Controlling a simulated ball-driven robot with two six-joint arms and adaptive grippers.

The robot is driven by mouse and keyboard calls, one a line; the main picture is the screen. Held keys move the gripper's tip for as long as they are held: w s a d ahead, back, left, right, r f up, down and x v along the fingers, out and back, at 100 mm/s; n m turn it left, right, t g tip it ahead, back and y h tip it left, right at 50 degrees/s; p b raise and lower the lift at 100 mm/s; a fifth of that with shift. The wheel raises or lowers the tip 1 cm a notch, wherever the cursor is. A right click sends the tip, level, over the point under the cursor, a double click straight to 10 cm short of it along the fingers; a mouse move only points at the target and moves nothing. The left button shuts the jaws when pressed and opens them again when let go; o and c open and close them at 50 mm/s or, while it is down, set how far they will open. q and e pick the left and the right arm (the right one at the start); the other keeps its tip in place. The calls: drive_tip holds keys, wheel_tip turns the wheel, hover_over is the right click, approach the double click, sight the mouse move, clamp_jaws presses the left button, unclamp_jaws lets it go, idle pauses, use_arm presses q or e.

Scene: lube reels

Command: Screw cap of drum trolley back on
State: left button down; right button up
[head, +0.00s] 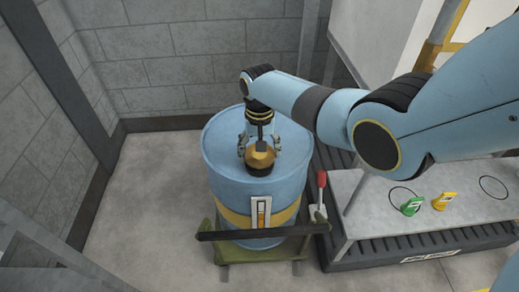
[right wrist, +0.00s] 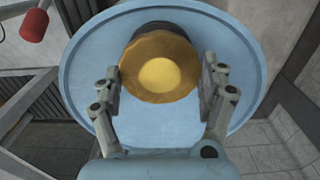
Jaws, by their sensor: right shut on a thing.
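A blue drum (head: 228,175) with a yellow band stands upright on a low green trolley (head: 235,252). My right gripper (head: 260,148) comes down from above over the drum's top. It is shut on a round brass-yellow cap (head: 262,158) near the middle of the lid. In the right wrist view the cap (right wrist: 158,75) sits between the two fingers (right wrist: 160,85), with the drum's lid (right wrist: 150,125) behind it. The cap's underside is hidden, so I cannot tell whether it touches the drum opening. My left gripper is not in view.
A dark handle bar (head: 262,233) crosses the drum's front. A red-handled lever (head: 321,180) stands close at its right. A grey bench (head: 375,215) at right carries a green tag (head: 411,207) and a yellow tag (head: 444,201). Block walls (head: 180,60) stand behind; floor at left (head: 150,200) is clear.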

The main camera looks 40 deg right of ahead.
idle(0.3)
drive_tip(key=m+p, duration=0.1)
drive_tip(key=m, duration=0.2)
drive_tip(key=shift+m, duration=1)
drive_tip(key=m+p, duration=0.1)
drive_tip(key=m, duration=0.2)
drive_tip(key=shift+w, duration=0.1)
drive_tip(key=shift+f+m, duration=0.1)
drive_tip(key=shift+m, duration=1)
drive_tip(key=shift+m+p, duration=0.35)
drive_tip(key=shift+m, duration=0.55)
drive_tip(key=m, duration=0.3)
